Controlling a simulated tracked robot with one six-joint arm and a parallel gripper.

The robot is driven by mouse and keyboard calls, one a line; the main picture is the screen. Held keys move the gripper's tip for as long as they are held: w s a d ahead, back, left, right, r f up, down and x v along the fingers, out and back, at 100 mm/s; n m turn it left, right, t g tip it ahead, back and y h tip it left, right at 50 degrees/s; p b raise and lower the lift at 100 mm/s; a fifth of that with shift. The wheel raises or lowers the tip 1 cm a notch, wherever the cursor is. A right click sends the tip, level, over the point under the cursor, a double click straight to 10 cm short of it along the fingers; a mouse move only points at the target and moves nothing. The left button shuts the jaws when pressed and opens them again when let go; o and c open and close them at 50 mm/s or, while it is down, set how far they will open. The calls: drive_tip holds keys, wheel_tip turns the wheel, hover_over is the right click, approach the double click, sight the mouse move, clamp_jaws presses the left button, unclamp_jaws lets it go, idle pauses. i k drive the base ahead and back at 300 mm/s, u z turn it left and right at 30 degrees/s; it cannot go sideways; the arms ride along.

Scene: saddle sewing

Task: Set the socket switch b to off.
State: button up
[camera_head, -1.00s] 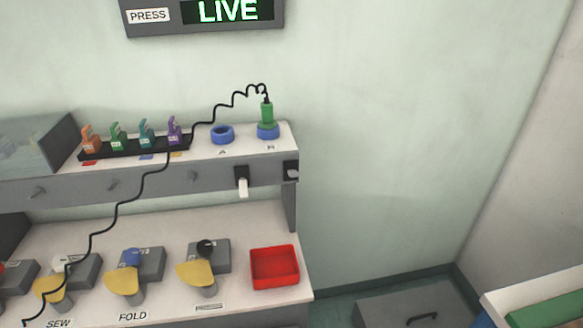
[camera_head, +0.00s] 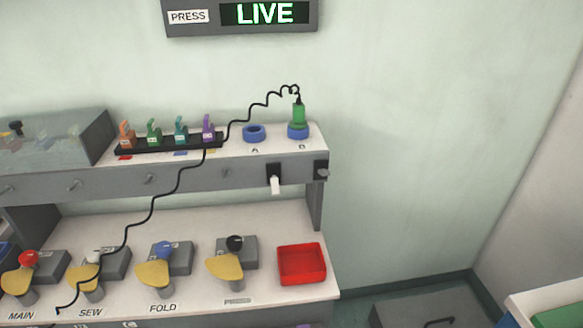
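Two blue ring sockets sit on the shelf: an empty one (camera_head: 254,132) marked A and one (camera_head: 298,133) marked B. A green plug (camera_head: 299,113) stands upright in socket B, with a black cord from its top. On the shelf's front face, a black switch plate has a white lever (camera_head: 275,185) hanging down. A second dark switch plate (camera_head: 321,168) with a small grey lever is at the right end of that face. No label shows by either switch, and the second lever's position is too small to tell. My gripper is not in view.
A red tray (camera_head: 302,265) lies on the lower bench, right of several yellow-paddled levers. A rack (camera_head: 168,144) of coloured clips stands left of socket A. A wall display (camera_head: 265,14) reads PRESS LIVE. The wall right of the bench is clear.

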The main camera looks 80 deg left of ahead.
sight(323, 172)
drive_tip(key=u, duration=2.8)
drive_tip(key=i, duration=1)
drive_tip(key=z, duration=0.05)
